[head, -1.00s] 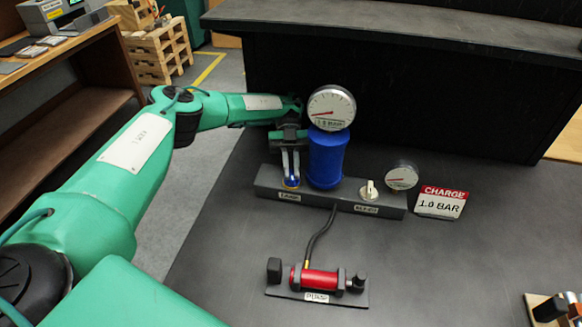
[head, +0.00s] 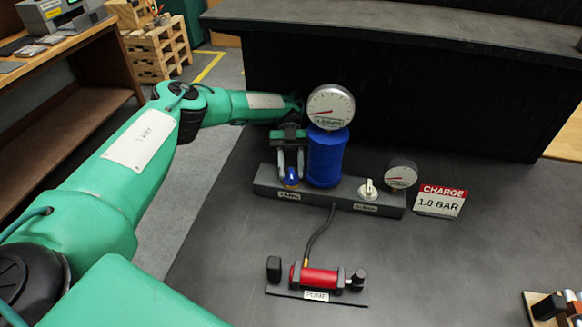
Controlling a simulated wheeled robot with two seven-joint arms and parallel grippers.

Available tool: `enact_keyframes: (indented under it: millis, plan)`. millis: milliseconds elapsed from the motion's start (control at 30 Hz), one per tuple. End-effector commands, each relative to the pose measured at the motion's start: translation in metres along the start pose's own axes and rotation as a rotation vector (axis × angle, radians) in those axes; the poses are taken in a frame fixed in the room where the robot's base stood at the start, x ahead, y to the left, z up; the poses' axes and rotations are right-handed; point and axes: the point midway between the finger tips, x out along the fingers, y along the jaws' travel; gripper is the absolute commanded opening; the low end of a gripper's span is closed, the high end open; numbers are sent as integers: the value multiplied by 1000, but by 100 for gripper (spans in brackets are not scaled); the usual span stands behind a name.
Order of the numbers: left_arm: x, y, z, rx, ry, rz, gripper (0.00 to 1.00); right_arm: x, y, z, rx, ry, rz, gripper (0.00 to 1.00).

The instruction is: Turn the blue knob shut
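The small blue knob (head: 291,177) sits on the left end of the dark manifold block (head: 340,202), just left of the blue cylinder (head: 325,160). My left gripper (head: 290,172) points down over the knob. Its two fingers are spread, one on each side of the knob, and the knob shows between them. I see small gaps but cannot tell whether a finger touches it. The knob's exact angle is hard to tell. My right gripper is not in view.
A large gauge (head: 330,106) tops the cylinder. A white knob (head: 368,190) and a smaller gauge (head: 401,175) stand right, beside a sign (head: 440,201) reading "CHARGE 1.0 BAR". A red pump (head: 318,278) lies in front, joined by a hose. Bare table lies right of the pump.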

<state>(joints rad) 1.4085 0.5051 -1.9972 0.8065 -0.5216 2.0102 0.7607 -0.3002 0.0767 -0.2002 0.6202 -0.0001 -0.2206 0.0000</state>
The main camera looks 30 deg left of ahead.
Motion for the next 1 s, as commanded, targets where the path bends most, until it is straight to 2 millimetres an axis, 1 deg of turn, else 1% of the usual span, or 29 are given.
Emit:
enact_keyframes:
  millis: [467, 1000]
  plan:
    - [0, 0, 0, -3, 0, -15, 34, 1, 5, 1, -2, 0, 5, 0]
    - [0, 3, 1, -55, 2, -140, 34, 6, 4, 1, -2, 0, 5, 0]
